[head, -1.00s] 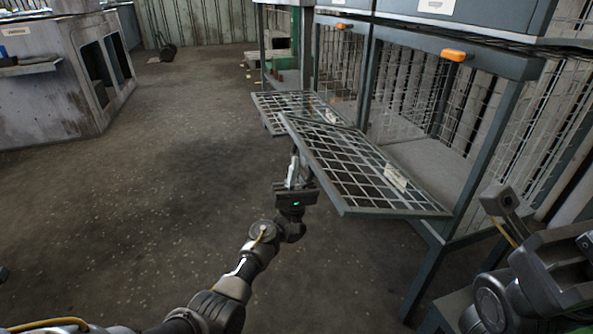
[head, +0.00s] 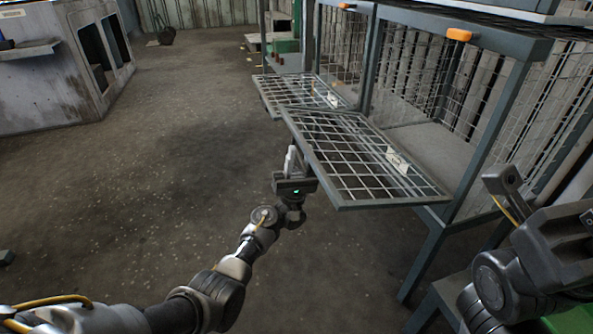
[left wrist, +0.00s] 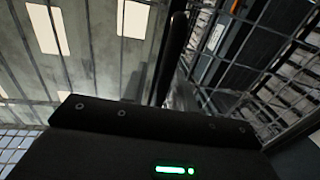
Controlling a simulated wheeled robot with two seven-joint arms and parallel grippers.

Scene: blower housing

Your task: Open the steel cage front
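The steel cage front (head: 395,204) is a grey-framed wire mesh panel, swung down and out from the cage (head: 487,130), nearly level. The cage opening above it is clear. A white tag (head: 397,160) sits on the mesh. My left gripper (head: 291,153) points up just left of the panel's side edge, fingers close together with nothing seen between them. Whether it touches the edge I cannot tell. The left wrist view shows a dark finger (left wrist: 172,60) in front of mesh and roof panels. My right arm is folded at the right; its gripper is not clearly visible.
A second mesh front (head: 262,96) hangs open on the neighbouring cage, just behind. An orange latch (head: 459,34) is on the cage's top rail. A concrete housing (head: 60,80) stands at the far left. The floor (head: 190,180) between is open.

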